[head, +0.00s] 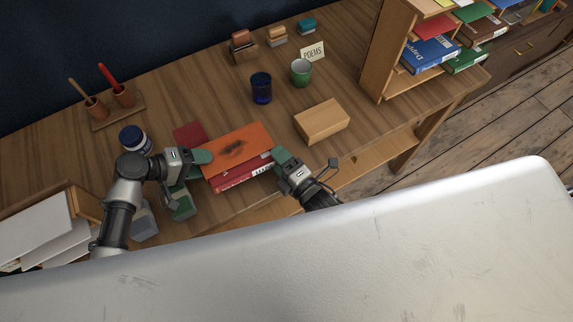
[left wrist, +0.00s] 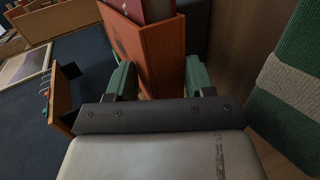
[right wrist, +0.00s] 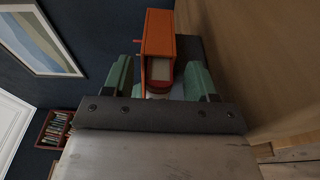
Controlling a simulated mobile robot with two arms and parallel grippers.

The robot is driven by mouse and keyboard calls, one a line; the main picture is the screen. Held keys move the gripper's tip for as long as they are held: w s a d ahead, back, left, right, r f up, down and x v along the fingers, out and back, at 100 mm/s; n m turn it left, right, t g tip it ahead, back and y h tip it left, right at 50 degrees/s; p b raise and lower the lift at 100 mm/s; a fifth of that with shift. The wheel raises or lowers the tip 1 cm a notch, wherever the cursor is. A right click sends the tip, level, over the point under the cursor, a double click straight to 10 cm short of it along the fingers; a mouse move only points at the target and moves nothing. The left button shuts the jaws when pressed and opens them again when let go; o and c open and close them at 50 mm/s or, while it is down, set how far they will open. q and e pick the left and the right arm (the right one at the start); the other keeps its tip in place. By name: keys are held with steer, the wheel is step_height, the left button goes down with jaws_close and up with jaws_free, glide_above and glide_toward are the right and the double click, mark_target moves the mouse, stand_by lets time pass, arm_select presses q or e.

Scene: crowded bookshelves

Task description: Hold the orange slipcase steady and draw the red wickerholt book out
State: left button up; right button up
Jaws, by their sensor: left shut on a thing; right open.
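The orange slipcase (head: 238,143), with a dark smudge on its top, lies on the table. The red book (head: 240,178), with white lettering on its spine, shows at its near side; I cannot tell whether it is one volume or more. My left gripper (head: 208,157) is shut on the slipcase's left end; the left wrist view shows the slipcase (left wrist: 158,55) between the green fingers. My right gripper (head: 279,157) is open at the right end. In the right wrist view, the slipcase (right wrist: 158,30) is ahead, its end between the spread fingers.
A dark red book (head: 188,132) lies behind the slipcase and a green block (head: 182,205) stands to its left. A dark blue jar (head: 132,138) stands behind my left arm. A wooden box (head: 321,121), blue cup (head: 261,88) and green cup (head: 301,72) stand right and behind.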

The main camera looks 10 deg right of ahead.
jaws_close()
steer(key=shift+s+a+v, duration=0.1)
steer(key=shift+a+v, duration=0.1)
steer(key=shift+v, duration=1)
steer(key=shift+s+a+v, duration=0.1)
steer(key=shift+a+v, duration=0.1)
steer(key=shift+v, duration=1.05)
steer(key=shift+s, duration=0.1)
steer(key=v, duration=0.4)
steer(key=shift+s+a, duration=0.2)
steer(key=shift+s, duration=0.25)
steer(key=shift+r, duration=0.1)
steer(key=shift+s, duration=0.35)
